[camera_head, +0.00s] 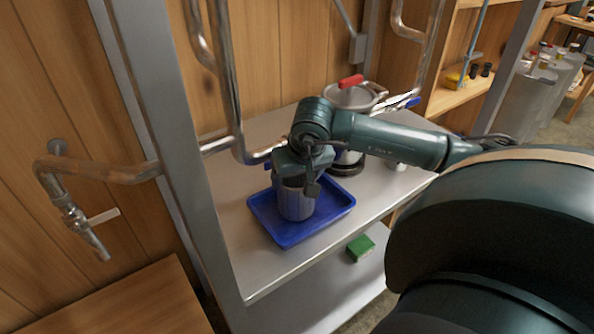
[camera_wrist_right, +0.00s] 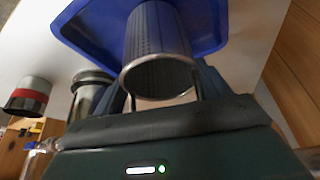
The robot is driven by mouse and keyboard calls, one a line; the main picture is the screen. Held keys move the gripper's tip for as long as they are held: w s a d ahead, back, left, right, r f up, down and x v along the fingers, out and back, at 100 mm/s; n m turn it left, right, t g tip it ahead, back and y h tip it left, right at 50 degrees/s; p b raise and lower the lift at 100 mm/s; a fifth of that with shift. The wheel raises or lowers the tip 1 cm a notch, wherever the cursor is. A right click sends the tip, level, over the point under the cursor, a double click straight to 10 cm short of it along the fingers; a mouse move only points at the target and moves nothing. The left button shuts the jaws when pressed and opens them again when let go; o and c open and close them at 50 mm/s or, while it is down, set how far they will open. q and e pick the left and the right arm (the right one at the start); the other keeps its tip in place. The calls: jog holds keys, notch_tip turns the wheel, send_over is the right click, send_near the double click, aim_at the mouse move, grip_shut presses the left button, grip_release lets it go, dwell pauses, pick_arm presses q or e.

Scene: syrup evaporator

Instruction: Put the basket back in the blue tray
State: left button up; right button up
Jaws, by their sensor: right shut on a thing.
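The basket (camera_head: 296,204) is a grey metal cylinder with small holes. It is upright over the blue tray (camera_head: 276,232), within the tray's outline, and I cannot tell for sure whether its base touches the tray floor. My right gripper (camera_head: 303,183) is shut on the basket's upper part from above. In the right wrist view the basket (camera_wrist_right: 158,45) sits between the fingers, its round open rim towards the camera, with the blue tray (camera_wrist_right: 95,25) behind it. My left gripper is not in view.
The tray stands on a metal shelf (camera_head: 232,185). A metal pot with a red-handled lid (camera_head: 352,97) stands behind my right arm. Steel pipes (camera_head: 228,80) and a grey upright post (camera_head: 165,130) are at the left. A green block (camera_head: 360,247) lies on the lower shelf.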

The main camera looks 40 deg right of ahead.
jog(key=shift+f+b, duration=0.25)
jog(key=shift+b, duration=0.1)
jog(key=o, duration=1)
jog(key=shift+r, duration=0.1)
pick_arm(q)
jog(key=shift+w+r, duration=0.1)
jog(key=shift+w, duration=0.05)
pick_arm(e)
jog(key=o, duration=0.4)
jog(key=shift+r, duration=0.1)
jog(key=v, duration=1.2)
jog(key=shift+s+a, duration=0.1)
